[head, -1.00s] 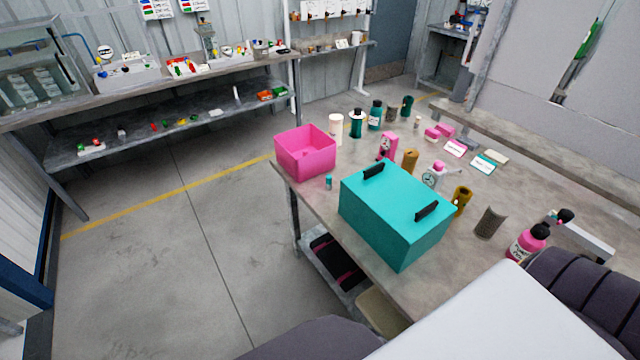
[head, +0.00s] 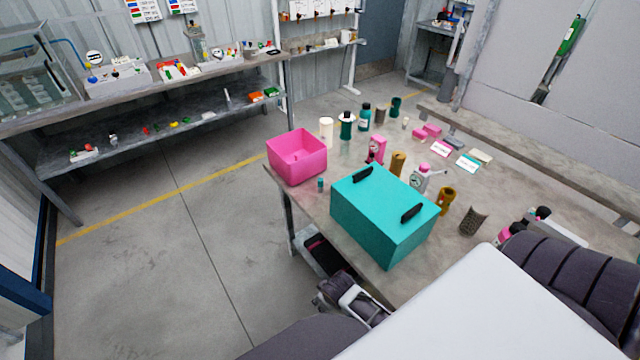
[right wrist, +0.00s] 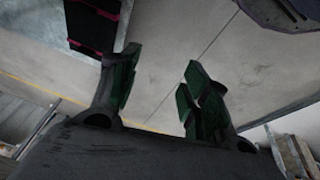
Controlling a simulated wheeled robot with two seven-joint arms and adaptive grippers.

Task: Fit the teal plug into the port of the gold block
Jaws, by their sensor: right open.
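A small teal piece (head: 320,184), which looks like the plug, stands at the table's near-left edge between the pink bin and the teal box. A gold piece (head: 446,201) with a dark opening, apparently the block, stands right of the teal box; its port is too small to make out. My right gripper (head: 328,290) is low beside the table's near edge, below the tabletop and well away from both. In the right wrist view its dark green fingers (right wrist: 160,85) are spread apart with nothing between them, over floor. My left gripper is not in view.
The teal box with black handles (head: 385,222) and the pink bin (head: 297,158) stand along the near edge. Bottles, a gold cylinder (head: 397,164) and a grey perforated cylinder (head: 473,220) stand behind or beside them. A black-and-pink item (head: 322,254) lies on the lower shelf.

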